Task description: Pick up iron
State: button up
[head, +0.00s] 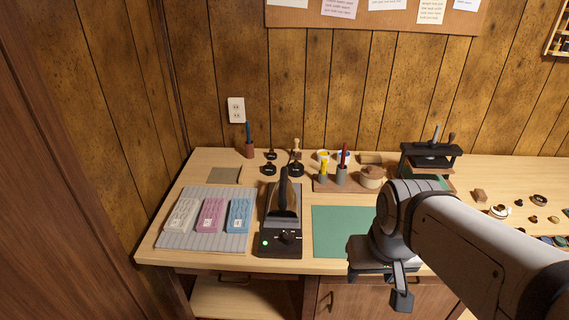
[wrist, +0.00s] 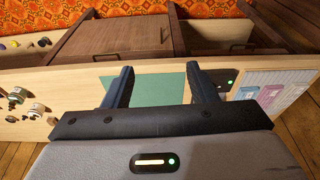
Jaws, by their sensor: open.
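The iron (head: 284,196) has a dark upright handle and sits on a black stand (head: 281,243) with a green light and a dial, left of the green mat (head: 340,232). My gripper (head: 400,294) hangs by the table's front edge, right of the iron and apart from it. In the wrist view my gripper (wrist: 160,88) is open, its two dark fingers spread with nothing between them. There, part of the stand (wrist: 247,92) shows beyond the right finger; the iron is hard to make out.
A grey ribbed tray (head: 202,245) with grey, pink and blue blocks lies left of the stand. Behind are stamps (head: 296,168), a pot (head: 371,177) and a pen holder (head: 341,175). A black press (head: 430,158) stands at the back right. The mat is clear.

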aim_at(283, 206)
jog(key=u, duration=1.95)
jog(key=i, duration=0.7)
jog(key=z, duration=1.95)
jog(key=i, duration=0.5)
jog(key=z, duration=0.05)
